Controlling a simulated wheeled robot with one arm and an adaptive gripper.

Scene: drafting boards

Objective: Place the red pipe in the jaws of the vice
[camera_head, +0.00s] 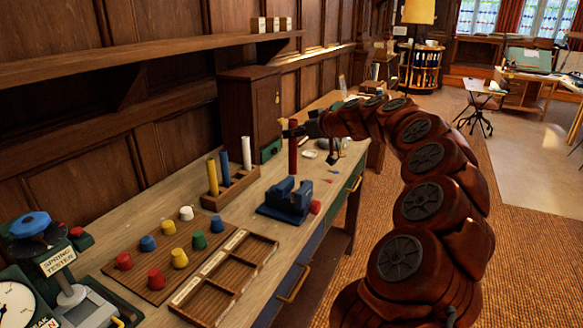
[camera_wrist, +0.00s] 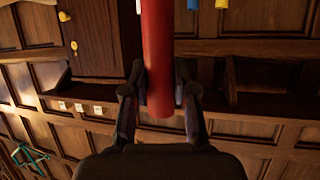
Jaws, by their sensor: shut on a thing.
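The red pipe (camera_head: 292,156) is upright in the head view, above and behind the blue vice (camera_head: 287,198) on the bench. My gripper (camera_head: 293,131) is shut on the pipe near its top end. In the wrist view the red pipe (camera_wrist: 158,50) runs between the two dark fingers of my gripper (camera_wrist: 160,92). The vice has a gap between its jaws with no pipe in it. I cannot tell exactly how far the pipe's lower end is from the jaws. The vice does not show in the wrist view.
A wooden rack (camera_head: 231,188) left of the vice holds yellow, blue and white pipes. A peg board (camera_head: 165,252) with coloured knobs and an empty divided tray (camera_head: 227,276) lie nearer. A wooden cabinet (camera_head: 250,112) stands behind, and a shelf (camera_head: 130,58) runs along the wall.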

